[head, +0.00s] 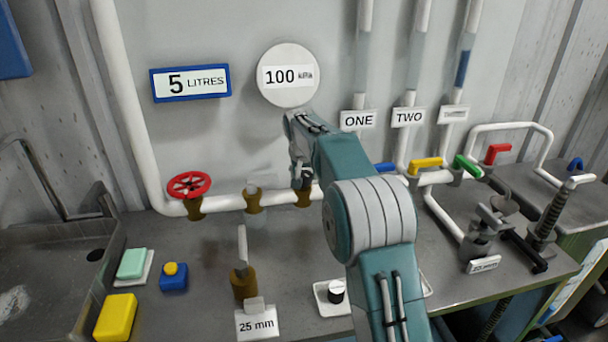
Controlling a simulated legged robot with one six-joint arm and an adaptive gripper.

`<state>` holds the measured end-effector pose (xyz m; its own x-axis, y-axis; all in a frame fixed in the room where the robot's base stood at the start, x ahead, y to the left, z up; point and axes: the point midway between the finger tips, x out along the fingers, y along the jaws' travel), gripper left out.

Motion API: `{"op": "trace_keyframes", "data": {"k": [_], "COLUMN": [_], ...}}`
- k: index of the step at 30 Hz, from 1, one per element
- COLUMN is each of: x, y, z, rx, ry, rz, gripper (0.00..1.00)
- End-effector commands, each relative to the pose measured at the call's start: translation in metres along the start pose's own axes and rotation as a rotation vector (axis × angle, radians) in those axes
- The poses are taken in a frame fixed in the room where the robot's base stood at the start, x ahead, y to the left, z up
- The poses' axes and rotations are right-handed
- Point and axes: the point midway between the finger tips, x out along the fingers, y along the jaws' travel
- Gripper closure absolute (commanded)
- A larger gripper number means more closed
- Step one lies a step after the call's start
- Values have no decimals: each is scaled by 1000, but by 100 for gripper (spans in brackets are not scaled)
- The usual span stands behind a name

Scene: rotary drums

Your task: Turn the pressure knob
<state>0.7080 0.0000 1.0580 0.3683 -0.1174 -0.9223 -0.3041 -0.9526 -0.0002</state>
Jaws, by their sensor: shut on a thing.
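A white round gauge (288,92) reading 100 kPa hangs on the wall, above my arm's far end. My gripper (303,180) points down at the white pipe, below the gauge, and is shut on a small dark knob. The knob sits above a brass fitting (303,198) on the pipe. The fingers and wrist hide most of the knob, so its marking and turn angle cannot be seen. My arm covers the bench right of it.
A red handwheel (189,184) and another brass fitting (253,201) stand left along the pipe. Blue, yellow (426,163), green (467,166) and red (497,152) valve handles are on the right. A 25 mm sign (257,323) and a black knob-like piece (336,292) on a white tray stand in front.

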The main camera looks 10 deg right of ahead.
Motion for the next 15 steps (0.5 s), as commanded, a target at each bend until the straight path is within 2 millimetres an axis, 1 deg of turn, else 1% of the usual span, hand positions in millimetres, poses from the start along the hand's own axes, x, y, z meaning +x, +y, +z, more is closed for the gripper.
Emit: {"op": "trace_keyframes", "data": {"k": [1,8,15], "x": [5,6,6], "y": [-1,-1,-1], "z": [4,5,5], "rx": [-5,-41,-168], "ry": [-14,-17,-19], "rz": [0,-16,-70], "gripper": [81,81,81]}}
